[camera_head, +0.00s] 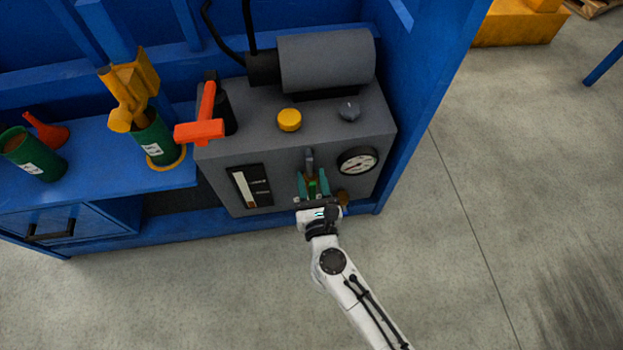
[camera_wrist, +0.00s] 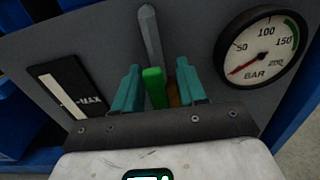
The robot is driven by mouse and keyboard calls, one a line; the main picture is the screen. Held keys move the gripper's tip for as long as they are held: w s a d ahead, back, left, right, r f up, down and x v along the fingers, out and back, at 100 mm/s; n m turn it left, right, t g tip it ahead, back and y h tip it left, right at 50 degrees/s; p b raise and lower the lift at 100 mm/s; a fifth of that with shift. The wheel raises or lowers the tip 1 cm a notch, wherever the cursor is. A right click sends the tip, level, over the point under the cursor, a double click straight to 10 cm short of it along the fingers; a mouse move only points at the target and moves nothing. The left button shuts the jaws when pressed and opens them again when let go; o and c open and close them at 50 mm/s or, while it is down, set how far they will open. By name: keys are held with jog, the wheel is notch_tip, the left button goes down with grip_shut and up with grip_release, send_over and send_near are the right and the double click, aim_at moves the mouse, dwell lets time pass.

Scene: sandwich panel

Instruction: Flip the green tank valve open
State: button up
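The green tank valve handle (camera_head: 313,188) is at the lower front of the grey machine panel. It also shows in the wrist view (camera_wrist: 155,88), upright between my two teal fingers. My gripper (camera_head: 312,179) is open around it, one finger on each side, with gaps visible in the wrist view (camera_wrist: 158,70). The green handle looks nearer the left finger; I cannot tell whether they touch. Its lower end is hidden behind my gripper body. A grey lever or stem (camera_wrist: 150,35) stands just beyond it.
A pressure gauge (camera_head: 357,160) sits right of my gripper and a level gauge (camera_head: 251,187) left. A brass-coloured part (camera_wrist: 173,94) shows behind my right finger. An orange-red handle (camera_head: 201,129), yellow button (camera_head: 289,120) and dark knob (camera_head: 349,110) are above. The floor in front is clear.

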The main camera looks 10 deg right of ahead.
jog(key=s+p, duration=0.1)
jog(key=s, duration=0.9)
jog(key=shift+s+a, duration=0.15)
jog(key=shift+s, duration=0.25)
